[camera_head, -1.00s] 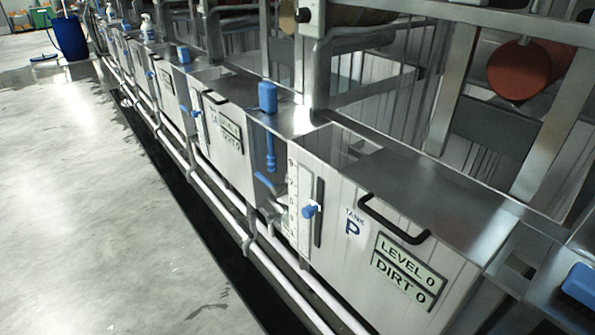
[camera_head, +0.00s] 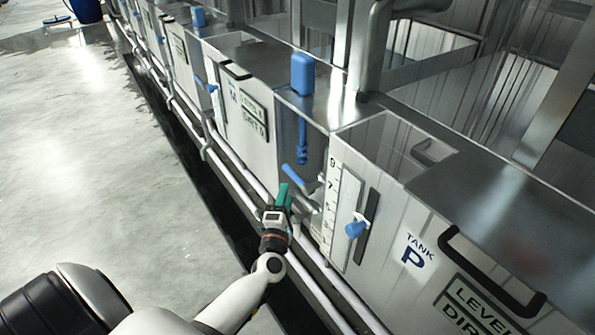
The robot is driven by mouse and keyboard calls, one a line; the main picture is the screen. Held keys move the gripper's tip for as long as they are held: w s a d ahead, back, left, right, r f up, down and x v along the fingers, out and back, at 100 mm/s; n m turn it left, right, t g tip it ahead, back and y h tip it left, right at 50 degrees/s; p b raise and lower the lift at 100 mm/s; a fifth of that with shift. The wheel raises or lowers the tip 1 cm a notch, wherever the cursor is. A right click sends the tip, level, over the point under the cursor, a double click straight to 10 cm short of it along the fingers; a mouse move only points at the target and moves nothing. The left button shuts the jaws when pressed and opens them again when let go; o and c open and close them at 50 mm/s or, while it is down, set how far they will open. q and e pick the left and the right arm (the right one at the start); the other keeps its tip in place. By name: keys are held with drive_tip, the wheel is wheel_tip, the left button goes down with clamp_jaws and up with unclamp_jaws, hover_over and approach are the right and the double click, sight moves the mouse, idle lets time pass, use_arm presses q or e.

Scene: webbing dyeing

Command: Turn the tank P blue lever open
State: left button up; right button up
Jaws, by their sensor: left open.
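A blue lever (camera_head: 294,176) sits on a pipe fitting in the recess just left of the scale, slanting down to the right. A separate blue knob (camera_head: 356,227) is on the front by the scale. My left gripper (camera_head: 284,195), with green fingers, is open just below and in front of the slanted lever. I cannot tell whether it touches the lever. My right gripper is out of view.
A blue block-topped rod (camera_head: 302,75) stands above the recess. White pipes (camera_head: 330,288) run along the base of the tank row. Tank M (camera_head: 240,110) is to the left. The grey floor (camera_head: 90,170) left of the tanks is clear.

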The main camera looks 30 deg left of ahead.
sight(291, 174)
use_arm(q)
drive_tip(key=x, duration=0.8)
drive_tip(key=shift+w+a+f, duration=0.1)
drive_tip(key=shift+w+a, duration=0.1)
drive_tip(key=shift+w, duration=0.15)
clamp_jaws()
